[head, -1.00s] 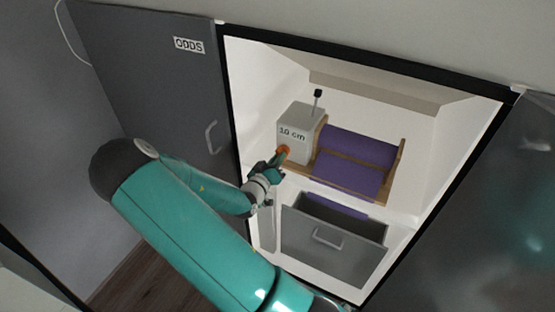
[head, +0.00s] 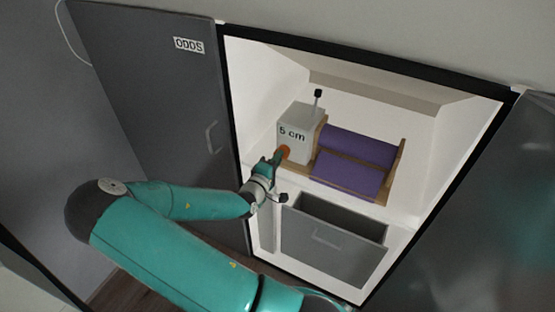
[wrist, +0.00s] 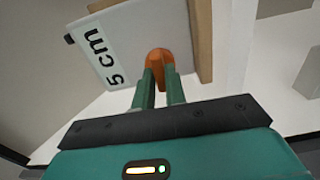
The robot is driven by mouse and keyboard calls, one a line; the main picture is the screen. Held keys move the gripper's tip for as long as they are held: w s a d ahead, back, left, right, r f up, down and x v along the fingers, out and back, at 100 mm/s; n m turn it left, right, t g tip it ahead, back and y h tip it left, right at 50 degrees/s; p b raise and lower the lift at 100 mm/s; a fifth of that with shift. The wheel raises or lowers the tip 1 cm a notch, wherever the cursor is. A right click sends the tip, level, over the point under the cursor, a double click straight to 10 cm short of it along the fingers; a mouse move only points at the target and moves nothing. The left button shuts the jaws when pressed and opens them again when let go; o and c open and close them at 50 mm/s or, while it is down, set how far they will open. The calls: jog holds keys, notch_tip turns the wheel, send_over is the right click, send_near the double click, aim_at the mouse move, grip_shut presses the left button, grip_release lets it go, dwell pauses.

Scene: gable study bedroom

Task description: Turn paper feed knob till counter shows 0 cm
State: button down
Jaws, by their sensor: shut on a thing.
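The paper feed knob (head: 284,152) is orange and sits low on the front of a pale grey box (head: 294,118). The counter (head: 292,133) on that box reads 5 cm; it also shows in the wrist view (wrist: 97,57). My gripper (head: 275,158) is shut on the orange knob, which shows between its green fingers in the wrist view (wrist: 160,62). The purple paper roll (head: 352,150) lies in a wooden frame to the right of the box. A lever with a black tip (head: 318,94) stands up from the box.
The white cabinet recess has an open grey drawer (head: 330,248) below the paper roll. A grey door (head: 150,120) labelled ODDS stands open at left, and a dark glossy panel (head: 480,220) is at right.

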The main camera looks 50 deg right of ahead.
jog(key=n, duration=0.6)
jog(key=shift+a+n, duration=0.1)
jog(key=shift+n, duration=0.2)
jog(key=n, duration=0.5)
jog(key=shift+n, duration=0.3)
jog(key=c, duration=1.4)
grip_release()
jog(key=shift+c, duration=0.2)
jog(key=v, duration=1.3)
jog(key=shift+s+a, duration=0.15)
jog(key=shift+a, duration=0.2)
